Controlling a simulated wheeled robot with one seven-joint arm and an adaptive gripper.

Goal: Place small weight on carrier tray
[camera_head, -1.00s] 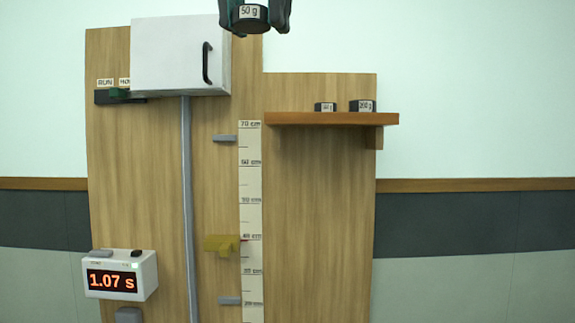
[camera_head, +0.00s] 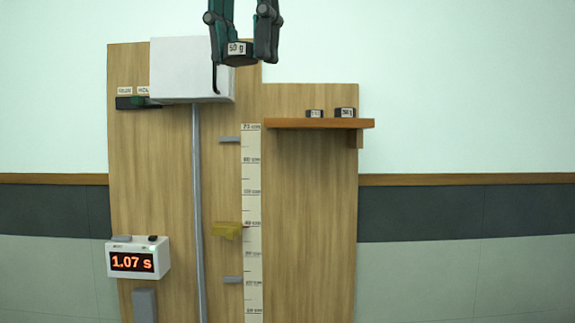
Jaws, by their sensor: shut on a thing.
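My gripper (camera_head: 242,50) hangs at the top centre of the picture, shut on a small black weight (camera_head: 240,57) with a white "50 g" label. It holds the weight in the air in front of the board's upper edge. A yellow tray-like piece (camera_head: 227,231) juts out beside the ruler at about the 40 cm mark, well below my gripper; it looks like the carrier tray. Its top looks empty.
A white box (camera_head: 178,75) with a black handle sits at the upper left, partly behind my gripper. Grey pegs (camera_head: 230,139) (camera_head: 233,280) jut out above and below the yellow piece. A vertical grey pole (camera_head: 197,200) runs left of it. A timer (camera_head: 138,259) reads 1.07 s.

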